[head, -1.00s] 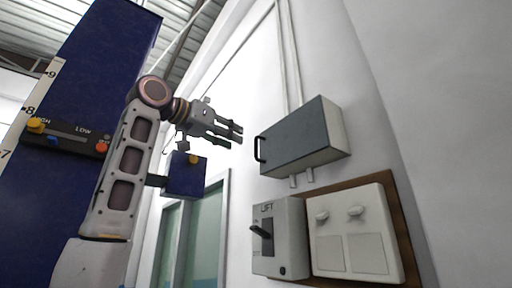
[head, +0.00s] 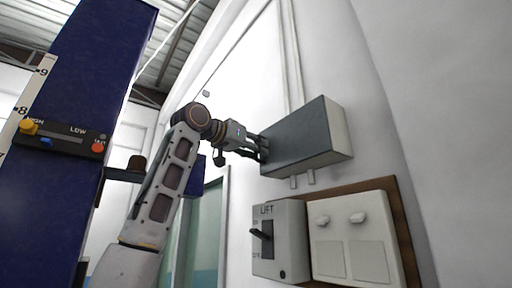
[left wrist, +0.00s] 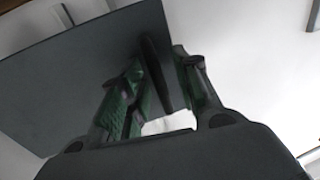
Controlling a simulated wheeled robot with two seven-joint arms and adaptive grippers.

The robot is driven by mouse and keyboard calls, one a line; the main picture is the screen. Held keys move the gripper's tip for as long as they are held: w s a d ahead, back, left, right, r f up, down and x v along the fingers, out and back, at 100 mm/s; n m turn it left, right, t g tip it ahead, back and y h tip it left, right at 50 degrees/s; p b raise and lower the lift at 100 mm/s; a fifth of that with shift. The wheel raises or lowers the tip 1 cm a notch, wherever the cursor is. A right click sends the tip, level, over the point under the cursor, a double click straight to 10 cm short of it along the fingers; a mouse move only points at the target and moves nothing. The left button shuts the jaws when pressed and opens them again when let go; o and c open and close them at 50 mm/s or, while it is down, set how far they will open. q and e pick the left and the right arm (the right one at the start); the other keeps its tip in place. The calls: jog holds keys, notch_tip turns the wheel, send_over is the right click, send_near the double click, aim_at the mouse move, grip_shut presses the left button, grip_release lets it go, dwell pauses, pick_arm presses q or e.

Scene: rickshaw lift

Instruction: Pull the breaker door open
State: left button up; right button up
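The breaker box (head: 335,132) is a grey case on the white wall, and its dark grey door (head: 295,142) looks shut. The door's black handle is mostly hidden by my gripper in the head view. In the left wrist view the handle (left wrist: 155,72) stands between my fingers, in front of the door panel (left wrist: 80,75). My left gripper (head: 262,149) is at the door's left edge. Its green-padded fingers (left wrist: 160,85) are apart on either side of the handle, with a gap visible on the right side. My right gripper is out of view.
Below the box are a grey LIFT switch box (head: 280,240) with a lever and a pale panel with two knobs (head: 352,245), on a brown board. A blue column (head: 75,110) with a button panel stands at the left.

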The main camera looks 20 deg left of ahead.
pick_arm(q)
jog(key=shift+c, duration=0.4)
grip_shut()
jog(key=shift+s, duration=0.15)
